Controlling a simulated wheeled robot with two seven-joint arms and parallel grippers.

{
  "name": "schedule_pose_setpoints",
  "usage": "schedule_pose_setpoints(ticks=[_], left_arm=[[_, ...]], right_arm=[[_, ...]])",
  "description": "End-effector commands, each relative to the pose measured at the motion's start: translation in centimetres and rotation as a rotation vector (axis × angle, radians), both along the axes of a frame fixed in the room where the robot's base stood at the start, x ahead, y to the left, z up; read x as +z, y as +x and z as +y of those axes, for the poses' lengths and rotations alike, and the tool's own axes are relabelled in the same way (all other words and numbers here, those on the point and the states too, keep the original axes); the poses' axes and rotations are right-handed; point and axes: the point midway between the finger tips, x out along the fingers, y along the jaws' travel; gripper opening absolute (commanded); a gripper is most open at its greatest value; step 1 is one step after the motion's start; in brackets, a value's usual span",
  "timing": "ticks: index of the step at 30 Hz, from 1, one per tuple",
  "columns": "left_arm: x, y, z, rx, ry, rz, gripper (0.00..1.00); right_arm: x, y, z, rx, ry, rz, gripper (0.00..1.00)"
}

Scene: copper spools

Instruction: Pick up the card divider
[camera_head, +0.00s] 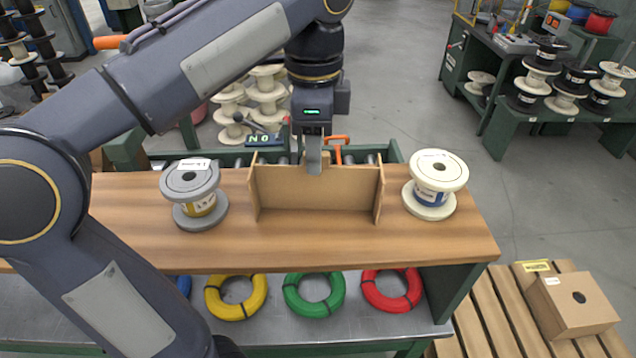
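The card divider (315,194), a brown cardboard panel with short side wings, stands upright on the wooden bench top (300,250), between two spools. My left gripper (314,168) comes down from above at the middle of its top edge. One grey finger shows in front of the card and overlaps that edge. The other finger is hidden, so I cannot tell whether the gripper is closed on the card. My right gripper is not in view.
A grey spool (186,184) stands left of the divider, and a white spool (439,176) stands right of it. Yellow, green and red coils (314,294) lie on the shelf below. A cardboard box (575,308) sits on a pallet at the right. The bench front is clear.

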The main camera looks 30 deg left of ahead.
Motion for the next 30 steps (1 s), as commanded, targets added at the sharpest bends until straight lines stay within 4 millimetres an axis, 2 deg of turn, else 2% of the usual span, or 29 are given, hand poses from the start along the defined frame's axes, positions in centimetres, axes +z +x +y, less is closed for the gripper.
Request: schedule_pose_setpoints(ticks=[3, 7, 16, 17, 25, 30], left_arm=[[-2.0, -0.2, -0.3, -0.001, 0.0, 0.004, 0.38], [-3.7, -0.2, -0.3, 0.0, 0.0, 0.002, 0.38], [-4.2, -0.2, -0.3, 0.001, -0.001, 0.0, 0.38], [-4.2, -0.2, -0.3, 0.001, -0.001, 0.0, 0.37], [-4.2, -0.2, -0.3, 0.001, -0.001, 0.0, 0.02], [-4.2, -0.2, -0.3, 0.001, -0.001, 0.0, 0.0]], right_arm=[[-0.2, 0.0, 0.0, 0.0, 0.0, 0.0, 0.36], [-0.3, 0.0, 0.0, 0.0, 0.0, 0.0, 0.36], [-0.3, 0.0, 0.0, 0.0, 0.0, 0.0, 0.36], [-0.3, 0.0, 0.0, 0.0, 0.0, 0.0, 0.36], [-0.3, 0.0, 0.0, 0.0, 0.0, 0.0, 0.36], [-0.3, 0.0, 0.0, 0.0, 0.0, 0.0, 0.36]])
